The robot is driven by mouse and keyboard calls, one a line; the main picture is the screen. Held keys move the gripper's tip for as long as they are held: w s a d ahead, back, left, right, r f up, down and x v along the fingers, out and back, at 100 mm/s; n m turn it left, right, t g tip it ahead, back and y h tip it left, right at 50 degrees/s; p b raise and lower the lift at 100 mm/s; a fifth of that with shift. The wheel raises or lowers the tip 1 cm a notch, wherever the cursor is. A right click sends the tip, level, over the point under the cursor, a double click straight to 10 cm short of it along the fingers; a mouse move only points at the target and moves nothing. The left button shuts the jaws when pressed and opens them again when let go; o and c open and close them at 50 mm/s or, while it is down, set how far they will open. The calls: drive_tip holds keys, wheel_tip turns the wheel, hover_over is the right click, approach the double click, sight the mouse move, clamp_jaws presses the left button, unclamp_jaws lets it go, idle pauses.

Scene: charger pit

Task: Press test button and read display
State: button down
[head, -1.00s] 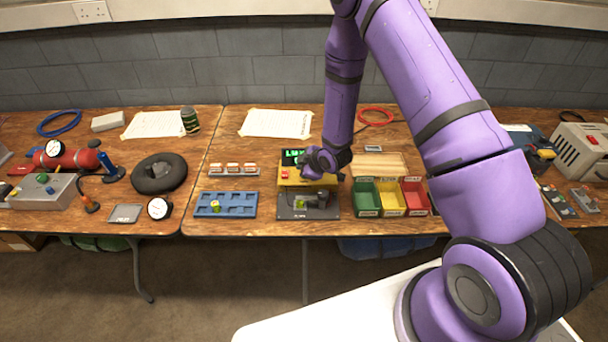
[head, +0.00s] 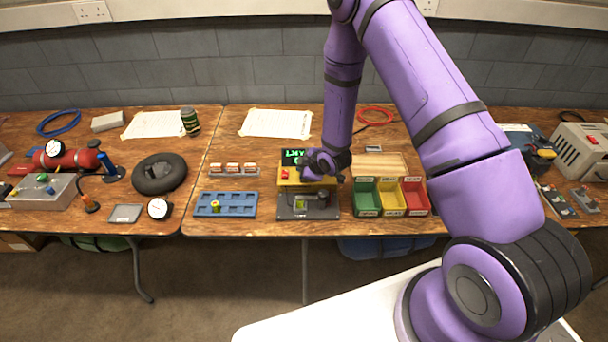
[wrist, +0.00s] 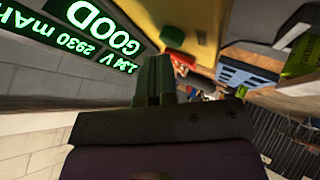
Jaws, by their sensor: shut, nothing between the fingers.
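The yellow tester (head: 291,183) stands on the right table, with a red button (head: 285,174) on its left front. The button also shows in the wrist view (wrist: 172,34), just beyond my fingertips; a gap is visible. The black display (head: 293,154) is lit with green text, partly covered by my arm. In the wrist view the display (wrist: 85,30) is upside down and reads GOOD, 2930 mAh and about 1.34 V, the voltage being less clear. A green cell (head: 300,204) sits on the tester's dark base. My gripper (wrist: 160,72) is shut and empty, above the tester.
A blue tray (head: 240,210) holding one cell is left of the tester. Green, yellow and red bins (head: 391,210) stand to its right. Several labelled orange-and-white items (head: 233,170) sit behind the tray. Paper (head: 276,123) lies behind the tester.

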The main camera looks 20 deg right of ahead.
drive_tip(key=shift+f, duration=0.4)
idle(0.6)
idle(0.3)
drive_tip(key=shift+r, duration=0.8)
drive_tip(key=shift+r, duration=2.5)
